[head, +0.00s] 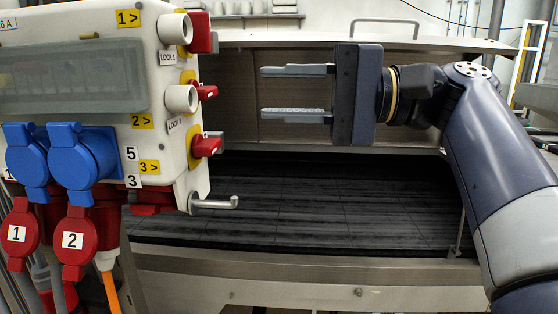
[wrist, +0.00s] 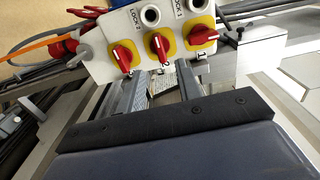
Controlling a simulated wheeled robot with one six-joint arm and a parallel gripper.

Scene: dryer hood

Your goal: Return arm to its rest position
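My gripper (head: 297,92) is open and empty in the head view, its two flat fingers pointing left and set apart one above the other. It hangs in free air in front of the dryer hood opening, to the right of the electrical box (head: 160,70). In the wrist view the two fingers of my gripper (wrist: 167,95) reach toward the side of the same box (wrist: 150,35), with a gap between them. I cannot tell the exact distance from fingertips to box. My arm (head: 490,160) comes in from the right, bent at the elbow.
The box's right side carries red rotary switches (head: 207,145), white lock cylinders and a metal hook (head: 215,203). Blue sockets (head: 85,152) and red plugs (head: 78,240) with cables hang at left. A dark slatted conveyor bed (head: 300,215) lies below my gripper, behind a metal front edge (head: 330,268).

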